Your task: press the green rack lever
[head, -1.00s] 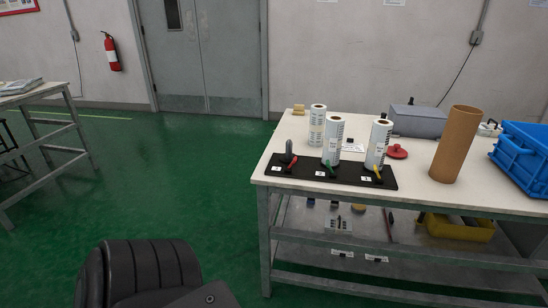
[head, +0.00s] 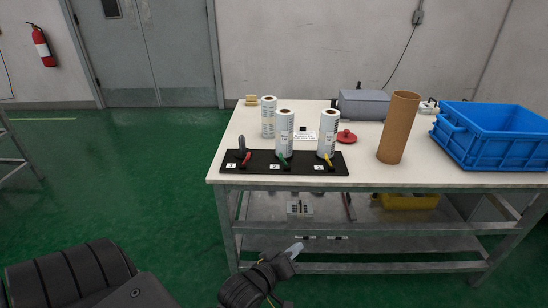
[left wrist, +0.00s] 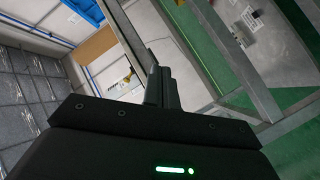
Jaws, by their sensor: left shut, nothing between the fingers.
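The green lever (head: 283,159) stands on the black rack (head: 305,170) near the table's front edge, between a red lever (head: 246,158) and a yellow lever (head: 328,160). White rolls stand behind the levers. My left gripper (head: 295,250) is shut and empty, below and in front of the table, well apart from the rack. Its fingers also show in the left wrist view (left wrist: 158,85), tilted against the table frame. My right gripper is not in view.
The white table (head: 365,178) holds a brown tube (head: 398,128), a blue crate (head: 490,163), a red knob-like piece (head: 346,137) and a grey box (head: 364,105). A lower shelf (head: 385,228) with a yellow bin (head: 408,202) lies under it. Green floor is clear to the left.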

